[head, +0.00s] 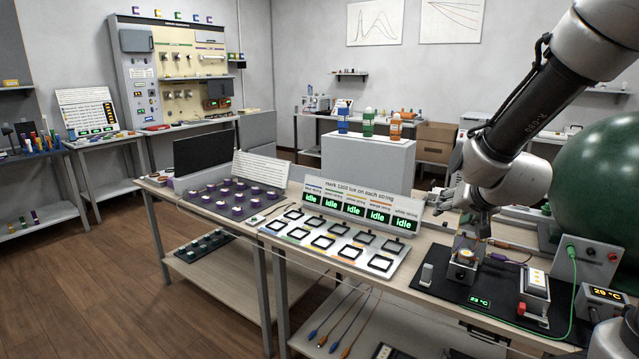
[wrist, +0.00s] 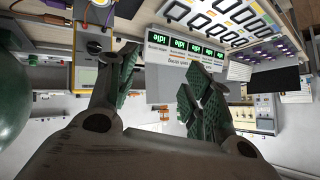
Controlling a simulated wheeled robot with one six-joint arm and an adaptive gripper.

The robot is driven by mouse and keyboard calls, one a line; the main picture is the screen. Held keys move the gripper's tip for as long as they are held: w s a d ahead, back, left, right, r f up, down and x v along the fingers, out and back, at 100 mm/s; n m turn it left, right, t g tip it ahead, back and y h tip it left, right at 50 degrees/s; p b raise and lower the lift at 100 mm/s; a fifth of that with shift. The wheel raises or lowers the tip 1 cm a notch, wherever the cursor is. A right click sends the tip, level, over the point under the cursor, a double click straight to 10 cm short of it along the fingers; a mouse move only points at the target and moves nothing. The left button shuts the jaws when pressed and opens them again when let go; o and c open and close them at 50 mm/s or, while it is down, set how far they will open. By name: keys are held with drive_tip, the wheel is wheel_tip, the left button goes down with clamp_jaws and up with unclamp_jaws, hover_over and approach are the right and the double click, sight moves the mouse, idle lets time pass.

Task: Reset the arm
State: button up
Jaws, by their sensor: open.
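My arm comes in from the upper right of the head view and bends down at the wrist. My gripper (head: 468,228) hangs at its end over the right part of the workbench, just above and behind a small metal fixture with a lit yellow disc (head: 465,256). In the wrist view my gripper (wrist: 160,82) shows its two green-padded fingers spread apart, with nothing between them. It is open and empty. I cannot tell the exact gap between the fingertips and the fixture.
To the left stand a panel of "idle" displays (head: 360,207) and a board of square frames (head: 322,247). A large green tank (head: 600,185) is close on the right. Open floor lies left.

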drive_tip(key=s+d+r+n+g, duration=0.2)
drive_tip(key=s+r+g, duration=0.1)
drive_tip(key=s, duration=1)
drive_tip(key=s+d+r+n+g, duration=0.2)
drive_tip(key=s+r+g, duration=0.1)
drive_tip(key=s, duration=1.1)
drive_tip(key=shift+r, duration=0.45)
